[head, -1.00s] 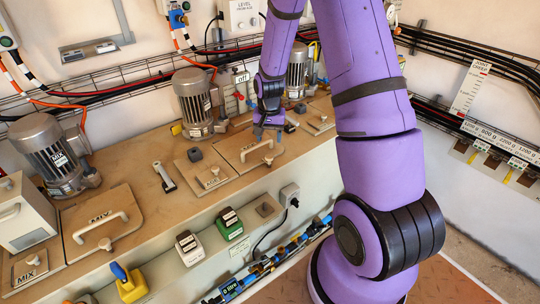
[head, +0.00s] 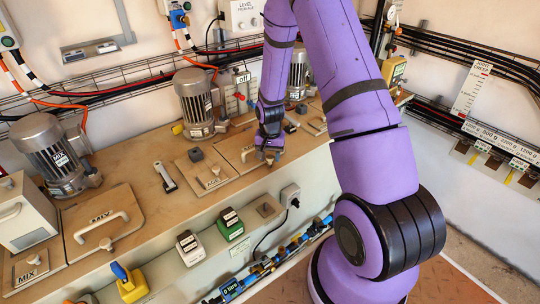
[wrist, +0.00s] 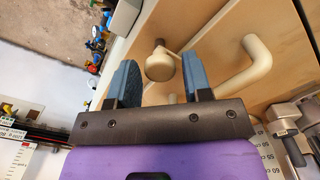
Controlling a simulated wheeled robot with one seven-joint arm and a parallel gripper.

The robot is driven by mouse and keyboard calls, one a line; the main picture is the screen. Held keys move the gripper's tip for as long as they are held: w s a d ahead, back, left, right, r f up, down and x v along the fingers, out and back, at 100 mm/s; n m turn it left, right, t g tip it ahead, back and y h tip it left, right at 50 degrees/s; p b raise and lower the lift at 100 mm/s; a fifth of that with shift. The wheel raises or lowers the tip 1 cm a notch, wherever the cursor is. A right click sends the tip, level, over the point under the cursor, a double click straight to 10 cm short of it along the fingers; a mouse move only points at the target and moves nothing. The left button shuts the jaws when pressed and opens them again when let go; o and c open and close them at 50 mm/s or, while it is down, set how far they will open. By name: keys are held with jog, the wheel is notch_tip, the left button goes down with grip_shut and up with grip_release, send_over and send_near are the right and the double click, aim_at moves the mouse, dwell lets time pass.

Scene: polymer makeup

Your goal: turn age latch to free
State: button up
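The age latch is a beige round knob with a short lever (wrist: 160,65), seen in the wrist view on the edge of a tan hatch. My gripper (wrist: 160,80) is open, with its two blue-grey fingers on either side of the knob in the picture. I see gaps between the knob and both fingers; how deep it sits between them I cannot tell. A curved beige handle (wrist: 245,65) stands on the hatch to the right. In the head view my gripper (head: 270,155) is low over the front of this hatch (head: 232,149) and hides the latch.
A metal motor (head: 198,102) stands behind. A MIX hatch (head: 125,225) is further left. Green (head: 230,224) and white (head: 190,249) switches sit on the front face below.

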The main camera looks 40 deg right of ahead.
jog(key=c, duration=0.6)
jog(key=shift+n, duration=0.4)
jog(key=n, duration=1.3)
jog(key=shift+n, duration=2)
